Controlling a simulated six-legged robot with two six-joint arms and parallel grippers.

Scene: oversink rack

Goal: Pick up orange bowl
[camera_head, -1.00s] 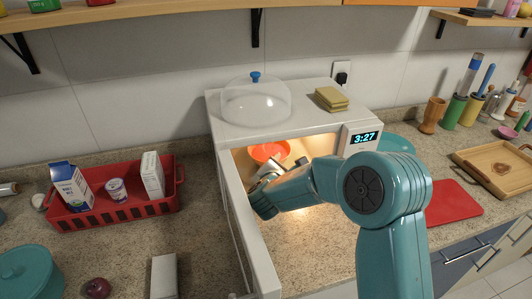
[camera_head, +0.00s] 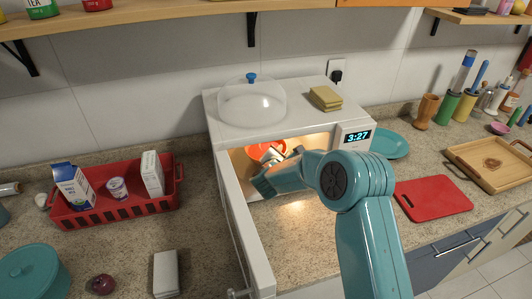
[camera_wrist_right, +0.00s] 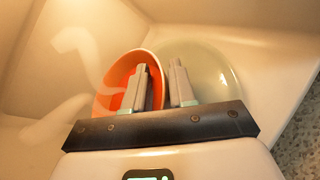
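The orange bowl (camera_head: 258,150) is inside the lit microwave (camera_head: 215,107), near its back wall, partly hidden by my right gripper (camera_head: 277,155). The microwave door (camera_head: 237,215) is swung open. In the right wrist view, my right gripper (camera_wrist_right: 160,80) has its fingers apart. The left finger is over the inside of the orange bowl (camera_wrist_right: 118,82), and the right finger is outside its right rim. The rim lies between the fingers, with a gap showing. My left gripper is out of view.
A pale green dish (camera_wrist_right: 217,72) is right beside the bowl in the wrist view. The open door stands left of my arm. A clear dome (camera_head: 250,102) and sponges (camera_head: 325,97) are on top of the microwave. A red cutting board (camera_head: 433,200) lies to the right.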

